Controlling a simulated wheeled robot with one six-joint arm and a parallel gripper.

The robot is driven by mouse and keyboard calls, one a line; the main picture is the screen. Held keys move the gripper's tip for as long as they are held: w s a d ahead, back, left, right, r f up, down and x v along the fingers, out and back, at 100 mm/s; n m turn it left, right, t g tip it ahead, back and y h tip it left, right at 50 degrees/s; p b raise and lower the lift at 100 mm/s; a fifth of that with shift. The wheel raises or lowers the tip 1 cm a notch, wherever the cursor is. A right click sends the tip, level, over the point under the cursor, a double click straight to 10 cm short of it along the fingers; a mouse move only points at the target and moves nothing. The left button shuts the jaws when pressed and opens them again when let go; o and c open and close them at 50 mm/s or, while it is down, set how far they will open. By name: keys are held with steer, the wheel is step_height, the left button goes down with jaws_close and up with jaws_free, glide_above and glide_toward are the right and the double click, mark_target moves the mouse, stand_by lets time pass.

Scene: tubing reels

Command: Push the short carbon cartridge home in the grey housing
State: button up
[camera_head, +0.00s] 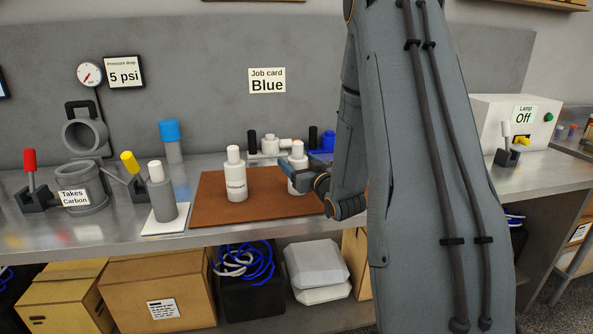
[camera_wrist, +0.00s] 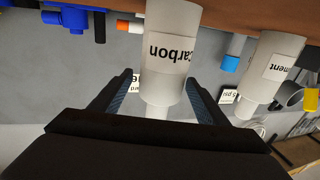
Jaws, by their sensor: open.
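A white cartridge labelled Carbon (camera_wrist: 170,50) stands between my gripper's fingers (camera_wrist: 160,82) in the wrist view, which is upside down. The fingers are open on either side of its narrow top. In the head view my gripper (camera_head: 312,172) is beside this cartridge (camera_head: 298,180), on the brown mat, and partly hides it. A second white cartridge (camera_head: 236,182) stands left of it; its partly cut label in the wrist view ends in "ment" (camera_wrist: 272,72). The grey housing (camera_head: 88,187), labelled Takes Carbon, stands at the left with its round lid (camera_head: 84,135) swung up.
A grey cartridge with a white top (camera_head: 162,196) stands on a white pad between housing and mat (camera_head: 265,212). Red (camera_head: 29,161) and yellow (camera_head: 130,162) handled clamps flank the housing. A blue-capped cylinder (camera_head: 171,145) stands behind. White and blue fittings (camera_head: 328,141) sit behind the mat.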

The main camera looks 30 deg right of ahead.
steer(key=shift+w, duration=0.2)
steer(key=c, duration=1.3)
steer(key=shift+r, duration=0.1)
